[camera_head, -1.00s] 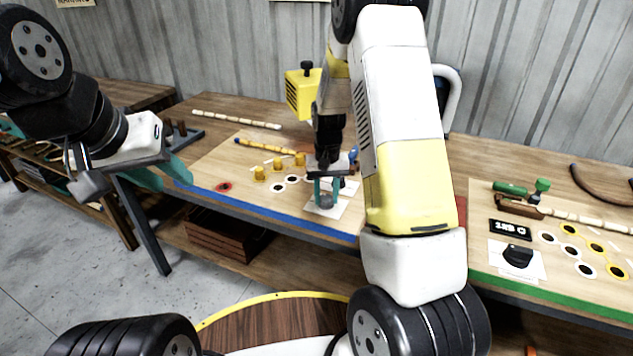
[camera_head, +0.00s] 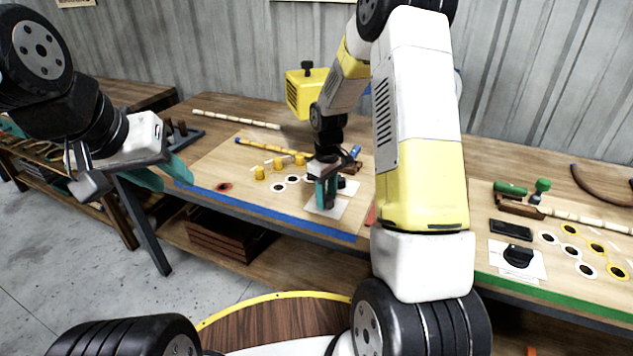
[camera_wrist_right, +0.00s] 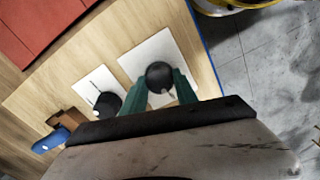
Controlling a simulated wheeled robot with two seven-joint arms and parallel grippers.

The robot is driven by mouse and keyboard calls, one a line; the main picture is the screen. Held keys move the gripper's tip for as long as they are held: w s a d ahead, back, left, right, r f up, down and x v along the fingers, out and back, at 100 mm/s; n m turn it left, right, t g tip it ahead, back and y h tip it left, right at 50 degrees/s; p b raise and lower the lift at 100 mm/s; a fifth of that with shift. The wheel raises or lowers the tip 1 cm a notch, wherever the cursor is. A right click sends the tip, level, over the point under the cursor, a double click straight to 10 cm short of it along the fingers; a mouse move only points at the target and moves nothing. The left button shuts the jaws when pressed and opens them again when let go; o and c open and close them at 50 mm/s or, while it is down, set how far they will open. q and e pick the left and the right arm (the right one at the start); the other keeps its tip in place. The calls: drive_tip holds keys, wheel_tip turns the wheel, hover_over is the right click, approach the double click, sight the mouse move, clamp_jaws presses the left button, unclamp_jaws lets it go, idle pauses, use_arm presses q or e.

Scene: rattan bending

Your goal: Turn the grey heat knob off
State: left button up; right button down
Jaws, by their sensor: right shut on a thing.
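The grey heat knob (camera_wrist_right: 159,76) is a round dark knob on a white plate (camera_wrist_right: 148,52) in the right wrist view. My right gripper (camera_wrist_right: 160,90) is shut on it, with a teal finger on either side. In the head view my right gripper (camera_head: 327,192) is low over the white plate (camera_head: 325,209) near the blue front edge of the middle board, and its fingers mostly hide the knob. My left gripper (camera_head: 162,175) is open and empty, out to the left before the bench.
A second dark knob (camera_wrist_right: 107,103) stands close beside the gripper. Yellow pegs (camera_head: 278,166) are left of it on the board. On the right board are a black knob (camera_head: 518,255) and a dark display (camera_head: 510,230). My right arm hides the bench between the boards.

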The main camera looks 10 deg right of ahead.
drive_tip(key=shift+n, duration=0.3)
drive_tip(key=c, duration=0.9)
unclamp_jaws()
drive_tip(key=shift+c, duration=0.2)
drive_tip(key=shift+r, duration=0.1)
wheel_tip(320, 180, up, 7)
drive_tip(key=shift+f, duration=0.1)
drive_tip(key=shift+r, duration=0.45)
